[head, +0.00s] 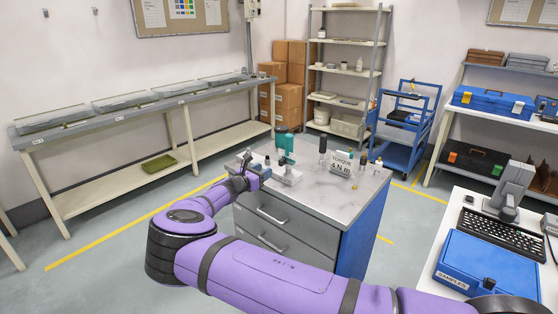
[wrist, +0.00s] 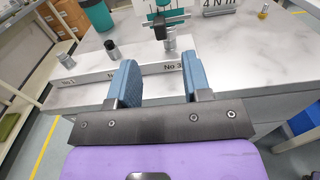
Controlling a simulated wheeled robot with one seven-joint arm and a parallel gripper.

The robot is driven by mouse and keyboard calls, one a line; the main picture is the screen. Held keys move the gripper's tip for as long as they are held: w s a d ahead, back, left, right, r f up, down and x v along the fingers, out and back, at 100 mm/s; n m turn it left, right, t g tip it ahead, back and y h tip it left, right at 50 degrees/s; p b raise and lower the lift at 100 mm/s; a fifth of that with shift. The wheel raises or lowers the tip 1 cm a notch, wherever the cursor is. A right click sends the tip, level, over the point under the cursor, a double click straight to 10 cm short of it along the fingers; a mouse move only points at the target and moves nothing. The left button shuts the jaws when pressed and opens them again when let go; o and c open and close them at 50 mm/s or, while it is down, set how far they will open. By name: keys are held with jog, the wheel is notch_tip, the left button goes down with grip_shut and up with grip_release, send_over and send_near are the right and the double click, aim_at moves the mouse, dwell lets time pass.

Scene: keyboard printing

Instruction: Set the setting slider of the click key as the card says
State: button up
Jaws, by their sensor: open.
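The card (head: 341,164) stands on the cabinet top and reads "TORQUE 4 N m"; its lower part shows at the top edge of the wrist view (wrist: 218,5). I cannot tell which item is the click key, and I cannot make out its setting slider. A teal-green stand (head: 286,150) is on the cabinet top, with a metal piece with a crossbar (wrist: 168,30) in front of it in the wrist view. My gripper (wrist: 160,78) is open and empty, its blue fingers at the pale block's labelled front, by "No 3".
The pale block (wrist: 75,75) bears number labels and dark-capped pegs (wrist: 112,48). A teal cup-like item (wrist: 97,14) stands behind. Small dark-topped items (head: 322,152) stand near the card. The marble cabinet top (head: 310,188) is bare at front. A desk with a blue case (head: 487,265) is at right.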

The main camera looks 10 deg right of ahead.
aim_at(280, 161)
jog(key=x, duration=1)
jog(key=shift+w+d, duration=0.25)
grip_shut()
